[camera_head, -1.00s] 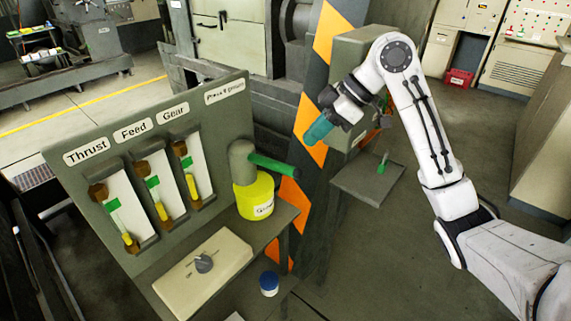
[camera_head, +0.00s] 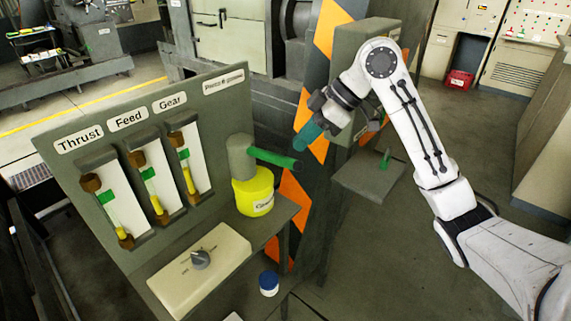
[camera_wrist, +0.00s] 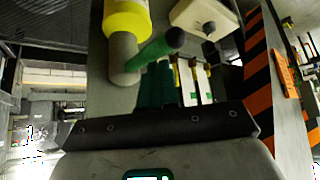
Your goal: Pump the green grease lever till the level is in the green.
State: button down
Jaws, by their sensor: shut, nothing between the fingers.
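The green grease lever (camera_head: 272,158) sticks out to the right from a grey pump head (camera_head: 242,155) on a yellow grease pot (camera_head: 254,192). My gripper (camera_head: 304,143) is shut and empty, its teal fingers just above the lever's free end; I cannot tell if they touch. In the wrist view the lever (camera_wrist: 155,48) lies just beyond the fingers (camera_wrist: 160,82). Thrust gauge (camera_head: 112,208), Feed gauge (camera_head: 151,185) and Gear gauge (camera_head: 187,165) each have a green band. The yellow columns stand below the bands, Gear's closest.
A beige box with a grey selector knob (camera_head: 201,259) sits below the gauges. A blue-and-white jar (camera_head: 269,283) stands to its right. An orange-striped post (camera_head: 314,110) rises behind my gripper. A small shelf with a green-handled lever (camera_head: 385,160) is to the right.

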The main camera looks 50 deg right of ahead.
aim_at(297, 163)
jog(key=shift+b+x, duration=0.55)
jog(key=shift+x, duration=0.75)
jog(key=shift+f+b, duration=1.45)
jog(key=shift+f, duration=0.8)
